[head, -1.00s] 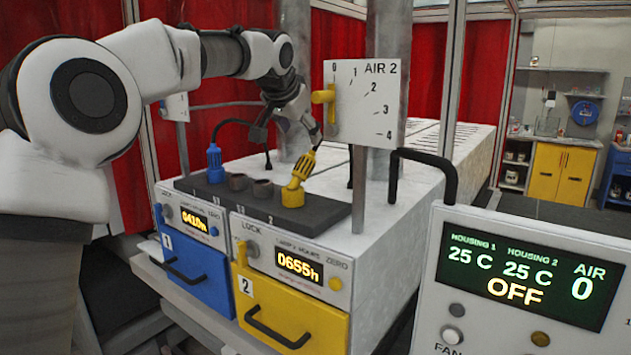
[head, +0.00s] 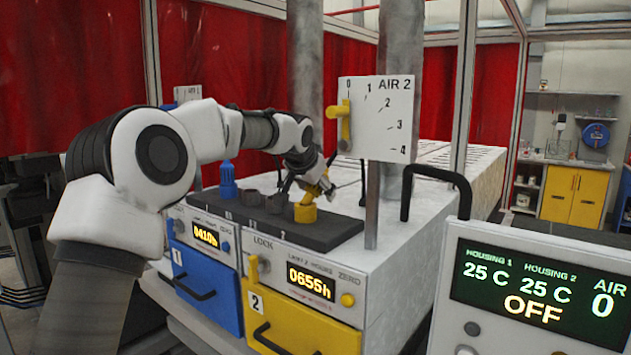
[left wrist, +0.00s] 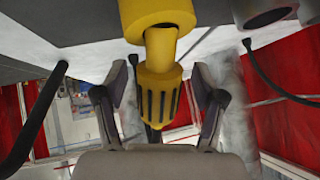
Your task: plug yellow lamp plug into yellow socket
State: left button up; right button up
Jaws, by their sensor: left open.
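The yellow socket (head: 305,213) stands at the right end of the dark strip on the machine. It also shows at the top of the left wrist view (left wrist: 155,14). The yellow lamp plug (left wrist: 160,85) sits with its narrow end at the socket's mouth, looking slightly tilted; I cannot tell how deep it is in. In the left wrist view, my left gripper (left wrist: 158,100) is open, with one finger on each side of the plug and gaps visible. My right gripper is out of view.
A blue plug (head: 228,181) stands on the same strip (head: 325,232), with two dark sockets (head: 263,201) between blue and yellow. The AIR 2 panel (head: 376,118) and its post rise close to the right. A display panel (head: 540,285) stands in front right.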

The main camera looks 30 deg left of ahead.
pick_arm(q)
jog(key=shift+w+f, duration=0.1)
jog(key=shift+s+d+r, duration=0.1)
jog(key=shift+s+r, duration=0.1)
jog(key=shift+s, duration=0.05)
grip_shut()
